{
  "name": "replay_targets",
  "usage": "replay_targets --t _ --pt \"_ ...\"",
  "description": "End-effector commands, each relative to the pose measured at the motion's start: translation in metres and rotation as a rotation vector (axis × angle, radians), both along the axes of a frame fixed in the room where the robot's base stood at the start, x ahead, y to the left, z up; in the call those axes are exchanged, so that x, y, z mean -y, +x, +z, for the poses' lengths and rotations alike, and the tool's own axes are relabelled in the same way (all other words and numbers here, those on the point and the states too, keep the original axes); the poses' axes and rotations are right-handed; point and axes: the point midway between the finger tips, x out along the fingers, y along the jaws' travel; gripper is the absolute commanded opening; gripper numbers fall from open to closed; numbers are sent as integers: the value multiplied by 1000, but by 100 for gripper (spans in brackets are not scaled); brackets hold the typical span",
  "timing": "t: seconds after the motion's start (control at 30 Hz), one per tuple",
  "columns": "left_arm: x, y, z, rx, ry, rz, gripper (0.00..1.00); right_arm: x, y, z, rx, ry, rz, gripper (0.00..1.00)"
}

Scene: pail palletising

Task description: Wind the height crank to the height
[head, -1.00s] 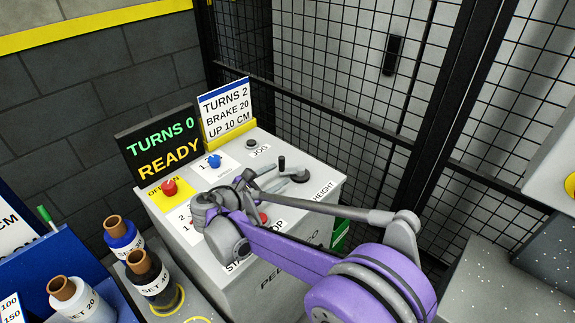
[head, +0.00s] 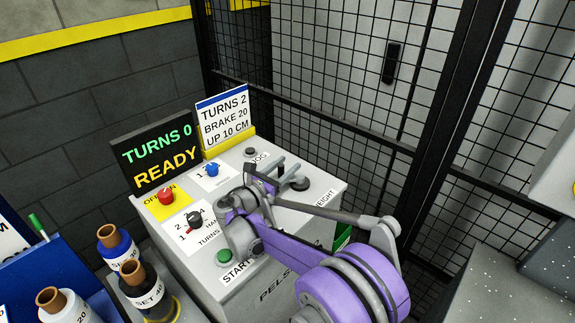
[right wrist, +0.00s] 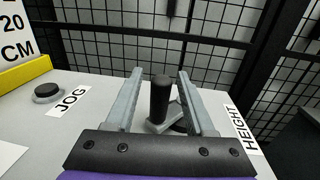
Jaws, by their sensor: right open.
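The height crank (head: 299,184) is on the right of the grey control box top, beside the HEIGHT label (right wrist: 240,130). In the right wrist view its upright black handle (right wrist: 160,98) shows between the two fingers of my right gripper (right wrist: 160,75), with a gap on each side. The gripper is open. In the head view my right gripper (head: 270,167) is at the crank and hides part of it. The display (head: 157,155) reads TURNS 0, READY. The card (head: 224,118) reads TURNS 2, BRAKE 20, UP 10 CM. My left gripper is out of view.
The box top also carries a red knob (head: 166,193), a blue knob (head: 211,169), a black selector (head: 194,218), a green START button (head: 224,257) and a black JOG button (head: 250,152). Labelled bottles (head: 150,294) stand at lower left. A mesh fence (head: 330,100) rises behind.

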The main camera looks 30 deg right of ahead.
Motion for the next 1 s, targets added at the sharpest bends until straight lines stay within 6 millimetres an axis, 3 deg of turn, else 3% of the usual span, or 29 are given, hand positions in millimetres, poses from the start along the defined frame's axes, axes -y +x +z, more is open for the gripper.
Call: replay_targets --t 0.37,0.43,0.7,1.0 --pt "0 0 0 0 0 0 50 8 4 0 1 0 1 54" --pt "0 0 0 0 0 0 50 8 3 0 1 0 1 47" --pt "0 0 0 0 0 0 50 8 3 0 1 0 1 0" --pt "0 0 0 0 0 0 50 8 3 0 1 1 -4 0"
